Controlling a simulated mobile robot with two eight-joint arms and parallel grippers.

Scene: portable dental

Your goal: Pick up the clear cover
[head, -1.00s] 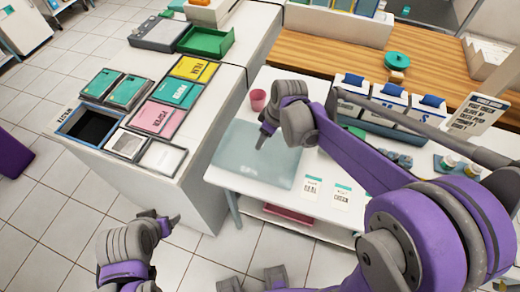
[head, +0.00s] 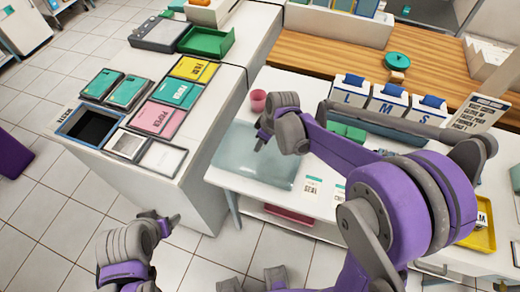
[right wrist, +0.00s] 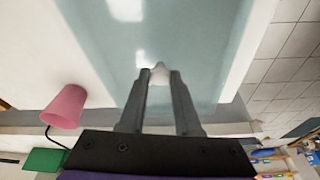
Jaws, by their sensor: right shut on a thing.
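The clear cover (head: 247,172) shows as a pale blue-green, see-through sheet with bright glare at the left end of the white table. In the right wrist view its pale surface (right wrist: 190,35) fills the middle. My right gripper (head: 262,142) is over the sheet, pointing down. In the right wrist view its fingers (right wrist: 158,74) close together on a small whitish, see-through part, which I take as part of the cover. Whether the sheet is lifted is not clear. My left gripper (head: 170,222) is low at the left, over the floor, away from the table; its jaw gap is unclear.
A pink cup (head: 258,100) stands just behind the sheet. White cards (head: 312,187) lie right of it. White boxes marked L, M, S (head: 385,98) stand farther right.

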